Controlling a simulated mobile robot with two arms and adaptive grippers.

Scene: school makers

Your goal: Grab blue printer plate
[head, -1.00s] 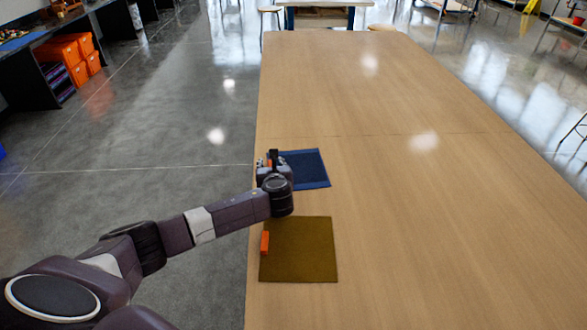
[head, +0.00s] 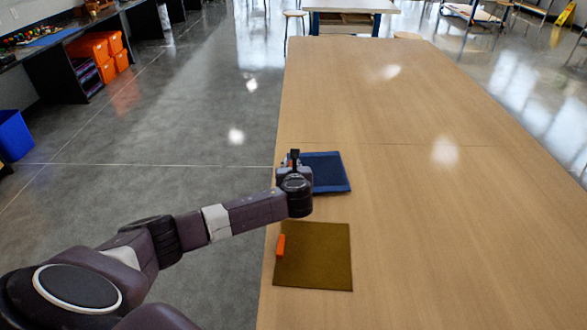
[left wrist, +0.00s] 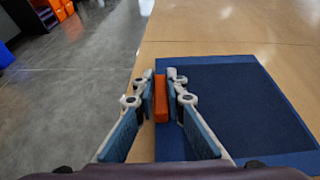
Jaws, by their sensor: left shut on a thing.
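The blue printer plate (head: 328,172) lies on the long wooden table near its left edge. It also shows in the left wrist view (left wrist: 235,100), dark blue with a lighter blue border. An orange block (left wrist: 161,97), which looks like its handle, stands at the plate's left edge. My left gripper (left wrist: 161,105) is shut on this orange handle, with one finger on each side. In the head view my left gripper (head: 293,163) is at the plate's left side and hides part of it. My right gripper is in neither view.
A brown-gold plate (head: 318,262) with an orange handle (head: 281,245) lies nearer on the same wooden table (head: 420,220). The table is clear to the right and beyond.

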